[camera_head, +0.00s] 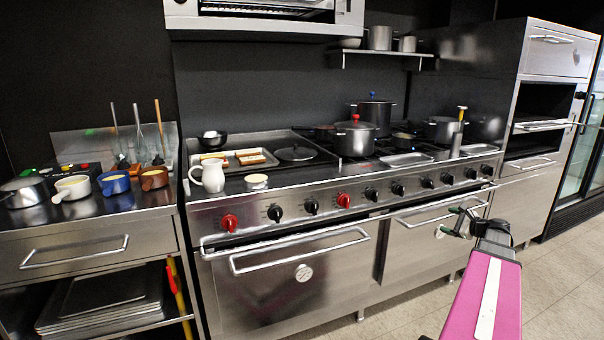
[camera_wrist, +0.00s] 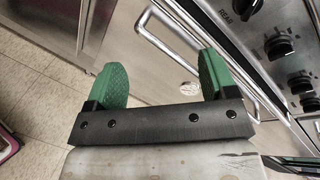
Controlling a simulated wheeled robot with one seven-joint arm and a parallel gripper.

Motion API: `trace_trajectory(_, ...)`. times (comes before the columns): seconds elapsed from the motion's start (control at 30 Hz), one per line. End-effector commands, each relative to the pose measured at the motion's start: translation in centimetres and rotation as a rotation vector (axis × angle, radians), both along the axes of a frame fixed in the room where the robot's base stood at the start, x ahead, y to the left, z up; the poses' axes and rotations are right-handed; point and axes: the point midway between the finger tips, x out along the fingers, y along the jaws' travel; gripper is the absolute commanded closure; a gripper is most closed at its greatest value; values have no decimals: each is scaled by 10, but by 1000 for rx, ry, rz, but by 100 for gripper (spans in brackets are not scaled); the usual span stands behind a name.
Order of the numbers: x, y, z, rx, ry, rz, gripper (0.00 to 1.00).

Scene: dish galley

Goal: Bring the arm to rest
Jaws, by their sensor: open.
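My gripper (camera_head: 461,222) is at the lower right in the head view, at the end of my pink arm, in front of the right oven door (camera_head: 425,240). In the wrist view my gripper (camera_wrist: 162,78) shows two green pads set wide apart, with nothing between them. It is open and empty. The oven door handle (camera_wrist: 190,60) shows behind the pads in the wrist view. I cannot tell exactly how far the pads are from the handle.
The stove (camera_head: 330,185) carries pots, pans and a white jug (camera_head: 208,175). Small coloured pots stand on the left counter (camera_head: 100,215). A steel oven tower (camera_head: 540,110) stands at the right. The tiled floor (camera_head: 565,280) is clear at the lower right.

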Motion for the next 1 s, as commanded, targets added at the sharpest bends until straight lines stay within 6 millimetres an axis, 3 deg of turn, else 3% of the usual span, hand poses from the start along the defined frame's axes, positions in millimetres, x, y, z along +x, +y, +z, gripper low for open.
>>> trace_trajectory(0.27,-7,118,-59,-300,105,243,22)
trace_trajectory(0.5,-36,214,-110,-611,171,524,22)
trace_trajectory(0.7,-71,278,-145,-865,200,780,22)
trace_trajectory(1.0,-132,344,-180,-1237,200,1186,22)
